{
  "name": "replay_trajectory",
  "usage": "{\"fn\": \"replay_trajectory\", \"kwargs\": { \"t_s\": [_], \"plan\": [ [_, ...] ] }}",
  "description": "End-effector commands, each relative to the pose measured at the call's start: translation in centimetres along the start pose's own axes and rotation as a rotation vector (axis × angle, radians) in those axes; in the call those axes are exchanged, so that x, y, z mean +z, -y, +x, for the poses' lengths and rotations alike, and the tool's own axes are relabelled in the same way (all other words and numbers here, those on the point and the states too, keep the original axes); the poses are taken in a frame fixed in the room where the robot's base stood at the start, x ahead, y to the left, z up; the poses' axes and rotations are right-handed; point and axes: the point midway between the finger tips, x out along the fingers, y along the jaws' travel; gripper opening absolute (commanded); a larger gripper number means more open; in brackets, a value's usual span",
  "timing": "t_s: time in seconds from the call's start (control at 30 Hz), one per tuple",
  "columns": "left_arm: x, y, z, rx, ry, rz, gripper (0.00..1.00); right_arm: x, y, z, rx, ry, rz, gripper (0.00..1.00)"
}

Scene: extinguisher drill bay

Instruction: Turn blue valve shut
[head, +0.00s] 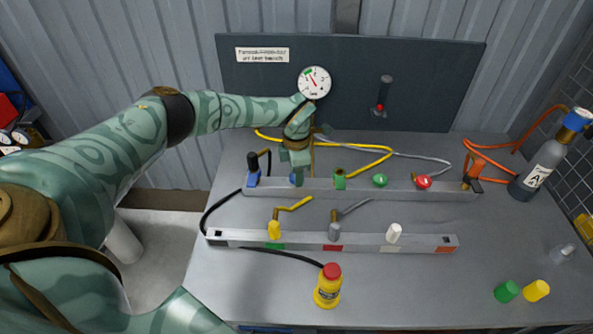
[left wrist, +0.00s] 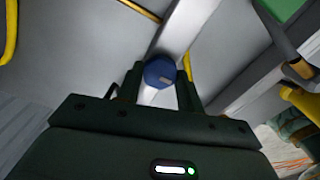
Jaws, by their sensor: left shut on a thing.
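The blue valve is a small round blue knob on the rear grey rail (head: 410,187). In the head view my left gripper (head: 297,178) reaches down over it, and only a bit of the blue valve (head: 293,179) shows beside the fingers. In the left wrist view the blue valve (left wrist: 159,73) sits between the two fingers of my left gripper (left wrist: 160,88), which are shut on it. How far the valve is turned cannot be told. My right gripper is in neither view.
The rear rail also carries a green knob (head: 380,180) and a red knob (head: 424,181). The front rail (head: 365,241) holds yellow, grey and white fittings. A gauge (head: 314,82) is on the back panel. A cylinder (head: 537,165) stands right.

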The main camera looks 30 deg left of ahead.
Motion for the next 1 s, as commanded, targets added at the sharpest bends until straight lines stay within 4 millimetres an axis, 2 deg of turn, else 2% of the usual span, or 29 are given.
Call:
{"fn": "replay_trajectory", "kwargs": {
  "t_s": [0.53, 0.57, 0.6, 0.63, 0.9, 1.0],
  "plan": [
    [0.05, -0.12, -0.13, 0.003, 0.002, 0.025, 0.14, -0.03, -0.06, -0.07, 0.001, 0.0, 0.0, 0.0],
    [0.05, -0.12, -0.14, 0.003, 0.002, 0.025, 0.42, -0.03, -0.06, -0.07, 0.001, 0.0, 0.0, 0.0],
    [0.05, -0.12, -0.13, 0.003, 0.002, 0.025, 0.54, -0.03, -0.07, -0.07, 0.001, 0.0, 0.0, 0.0],
    [0.05, -0.11, -0.13, 0.003, 0.002, 0.025, 0.59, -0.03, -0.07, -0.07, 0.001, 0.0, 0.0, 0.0],
    [0.02, -0.06, -0.13, 0.001, 0.001, 0.024, 0.59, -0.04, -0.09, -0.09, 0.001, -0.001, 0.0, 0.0],
    [0.05, -0.08, -0.86, 0.002, 0.003, 0.024, 0.59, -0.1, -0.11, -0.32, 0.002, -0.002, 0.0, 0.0]
  ]
}}
